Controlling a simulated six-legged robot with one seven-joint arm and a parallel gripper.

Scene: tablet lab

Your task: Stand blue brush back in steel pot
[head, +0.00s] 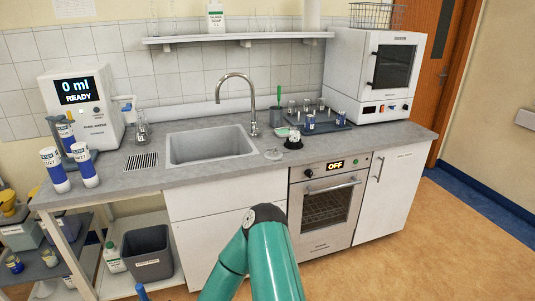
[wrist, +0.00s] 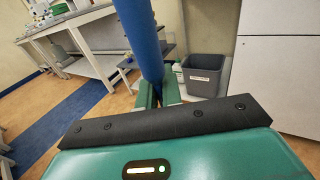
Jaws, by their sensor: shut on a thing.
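The blue brush (wrist: 142,38) is held in my gripper (wrist: 158,95). In the wrist view its thick blue handle runs up from between the two green fingers and out of the top edge; its other end is hidden. In the head view a small blue tip (head: 141,291) at the bottom edge looks like part of the brush. My gripper itself is out of the head view. The steel pot (head: 277,121) stands on the counter right of the tap, with a green-handled brush upright in it. The brush is well apart from the pot, below counter height.
The sink (head: 212,147) and arched tap (head: 252,100) are left of the pot. A dark tray with vials (head: 325,128) is to its right, and a black round brush (head: 293,140) sits in front. A grey bin (head: 147,252) stands on the low shelf. The floor at right is clear.

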